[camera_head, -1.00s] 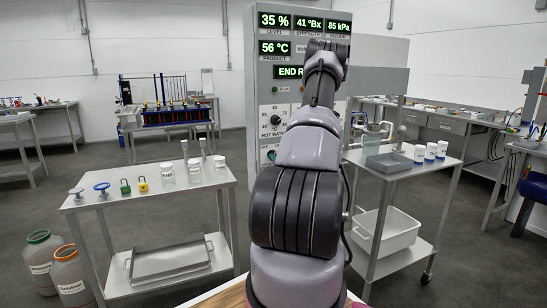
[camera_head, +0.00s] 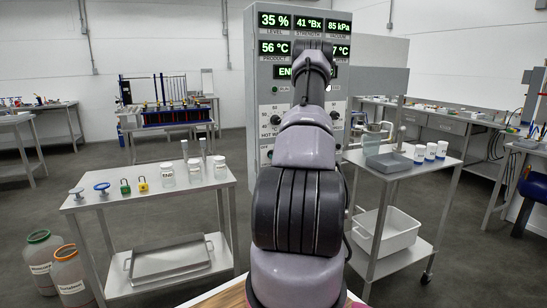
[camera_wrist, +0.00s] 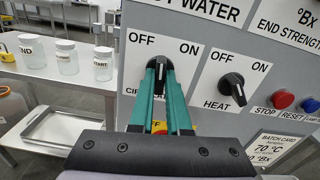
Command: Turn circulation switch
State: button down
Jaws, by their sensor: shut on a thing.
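The circulation switch (camera_wrist: 159,64) is a black rotary knob on the grey control panel (camera_head: 262,100), between OFF and ON labels. Its label below is mostly covered by my gripper. My gripper (camera_wrist: 160,74) has teal fingers shut on the knob from below in the wrist view. Much of the knob is hidden by the fingers, so its exact pointing is hard to tell. In the head view, my arm hides the gripper and this switch.
The black heat switch (camera_wrist: 232,86) is close on the right, with a red stop button (camera_wrist: 283,99) and a blue reset button (camera_wrist: 310,105) beyond. A metal table (camera_head: 100,201) with jars stands left; another table (camera_head: 385,170) stands right.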

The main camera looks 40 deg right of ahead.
jog(key=shift+n, duration=3.1)
